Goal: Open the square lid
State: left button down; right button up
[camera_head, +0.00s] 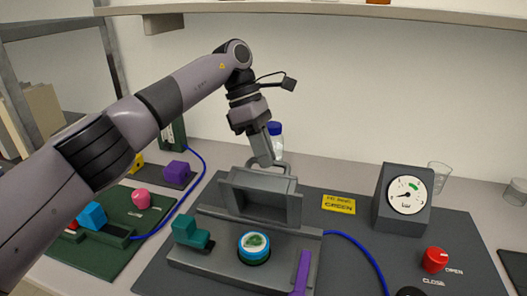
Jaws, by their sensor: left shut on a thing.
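The square lid (262,198) is a dark grey hollow frame with a looped handle (283,165) on its upper edge. It stands raised at the back of the grey rig body (222,262), with its hollow inner side facing me. My left gripper (266,160) comes down from above and is shut on the handle. Its fingertips hide part of the handle. In front of the lid, a round blue-rimmed disc (254,246) with a green and white face shows on the rig. My right gripper is not in view.
A teal block (190,233) and a purple lever (301,272) flank the disc. A gauge box (390,200), a red knob (435,260) and a yellow label (339,204) are to the right. A green board (110,250) with coloured blocks lies left, under my arm. A shelf (320,9) runs above.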

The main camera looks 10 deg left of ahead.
pick_arm(q)
jog(key=shift+a+f, duration=0.1)
jog(key=shift+f, duration=0.3)
jog(key=c, duration=1.1)
grip_release()
jog(key=shift+w, duration=0.1)
jog(key=shift+r, duration=0.1)
jog(key=shift+r, duration=0.1)
jog(key=shift+s, duration=0.2)
